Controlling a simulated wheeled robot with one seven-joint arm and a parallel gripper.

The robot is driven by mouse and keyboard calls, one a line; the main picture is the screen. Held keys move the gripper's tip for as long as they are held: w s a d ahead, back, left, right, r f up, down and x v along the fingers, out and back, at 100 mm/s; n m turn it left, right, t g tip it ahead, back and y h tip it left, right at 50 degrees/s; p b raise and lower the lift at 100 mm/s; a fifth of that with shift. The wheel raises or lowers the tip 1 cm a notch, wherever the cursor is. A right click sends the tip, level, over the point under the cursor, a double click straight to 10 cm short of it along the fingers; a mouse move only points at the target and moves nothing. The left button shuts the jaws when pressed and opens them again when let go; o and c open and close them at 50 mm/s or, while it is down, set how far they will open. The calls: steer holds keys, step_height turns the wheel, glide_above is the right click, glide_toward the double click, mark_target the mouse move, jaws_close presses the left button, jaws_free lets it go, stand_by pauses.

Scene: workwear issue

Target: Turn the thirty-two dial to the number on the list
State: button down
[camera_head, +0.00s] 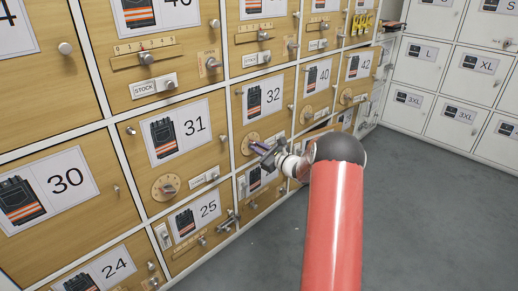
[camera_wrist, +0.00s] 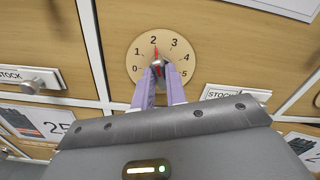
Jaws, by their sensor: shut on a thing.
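The thirty-two dial (camera_head: 247,139) is a round tan disc on the wooden door marked 32 (camera_head: 262,97). In the wrist view the dial (camera_wrist: 138,51) shows the numbers 0 to 5. Its red pointer (camera_wrist: 156,55) points up, close to the 2 and left of the 3. My gripper (camera_head: 259,149) is at the dial. Its two purple fingers (camera_wrist: 160,73) are shut on the dial's central knob, which they mostly hide. No readable list is in view.
Neighbouring doors carry similar dials, such as the dial under 31 (camera_head: 167,187), and protruding knobs. A STOCK label (camera_wrist: 222,93) and a slider lie right of the dial. White lockers (camera_head: 440,65) stand at the right. The grey floor (camera_head: 420,210) is clear.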

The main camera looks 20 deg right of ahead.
steer(key=c, duration=1.4)
jaws_free()
steer(key=shift+c, duration=0.2)
steer(key=v, duration=0.8)
steer(key=s+a+r+n+g+y+p, duration=0.1)
steer(key=s+a+r+n+g, duration=0.35)
steer(key=a, duration=0.35)
steer(key=s+a+r+n+g+y+p, duration=0.1)
steer(key=s+a+r+n+g+p, duration=0.15)
steer(key=s+a+r+n, duration=0.5)
steer(key=s+a+r+n+g+y+p, duration=0.1)
steer(key=s+a+r+n+g, duration=0.2)
steer(key=a, duration=0.7)
steer(key=s+r+n+h+p, duration=0.1)
steer(key=s+n+h, duration=0.3)
steer(key=s, duration=0.7)
steer(key=s+d+r+n+g+h+p, duration=0.1)
steer(key=s+r+n+h, duration=0.3)
steer(key=s+n, duration=0.5)
steer(key=s+h+p, duration=0.1)
steer(key=s, duration=0.2)
steer(key=shift+d+p, duration=0.2)
steer(key=shift+p, duration=0.1)
